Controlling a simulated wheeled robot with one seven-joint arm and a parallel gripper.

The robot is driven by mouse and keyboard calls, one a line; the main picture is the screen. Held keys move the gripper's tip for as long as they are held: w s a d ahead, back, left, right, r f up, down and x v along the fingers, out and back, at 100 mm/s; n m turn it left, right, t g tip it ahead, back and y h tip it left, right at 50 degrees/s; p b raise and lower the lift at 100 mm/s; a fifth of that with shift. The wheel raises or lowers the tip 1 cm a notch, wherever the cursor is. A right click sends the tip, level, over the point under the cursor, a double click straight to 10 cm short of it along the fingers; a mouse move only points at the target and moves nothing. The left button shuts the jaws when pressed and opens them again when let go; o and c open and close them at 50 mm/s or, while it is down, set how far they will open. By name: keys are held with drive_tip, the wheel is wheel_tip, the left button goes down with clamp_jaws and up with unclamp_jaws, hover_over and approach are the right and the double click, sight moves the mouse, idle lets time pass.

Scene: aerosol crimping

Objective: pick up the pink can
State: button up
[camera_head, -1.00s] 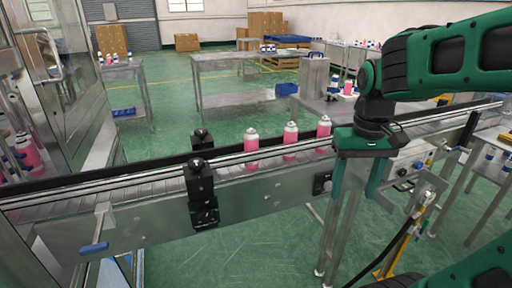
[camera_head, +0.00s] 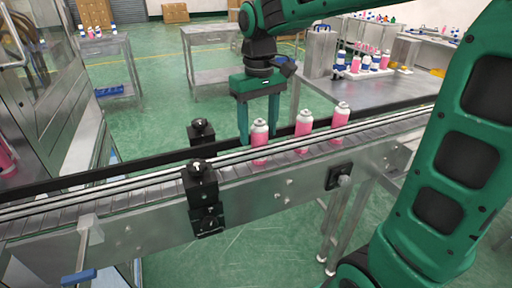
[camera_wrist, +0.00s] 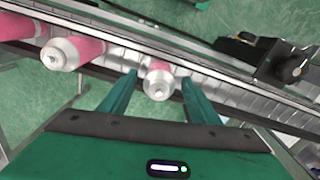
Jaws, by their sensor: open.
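Three pink cans with silvery-white tops stand upright in a row on the conveyor: a left one (camera_head: 260,142), a middle one (camera_head: 303,131) and a right one (camera_head: 340,122). My gripper (camera_head: 258,140) points down at the left can, its green fingers apart. In the wrist view my gripper (camera_wrist: 158,90) is open, with the left can (camera_wrist: 159,78) seen between the fingertips and not visibly gripped. Another pink can (camera_wrist: 72,52) lies outside the fingers to the left, with part of a third at the picture's edge.
The conveyor (camera_head: 130,188) has side rails and black clamp-like fixtures (camera_head: 201,185) left of the cans. A steel table (camera_head: 385,92) behind on the right holds more pink and white cans. Open green floor lies beyond the conveyor.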

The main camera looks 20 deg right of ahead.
drive_tip(key=shift+d+f, duration=0.1)
drive_tip(key=shift+f, duration=3)
drive_tip(key=c, duration=1.1)
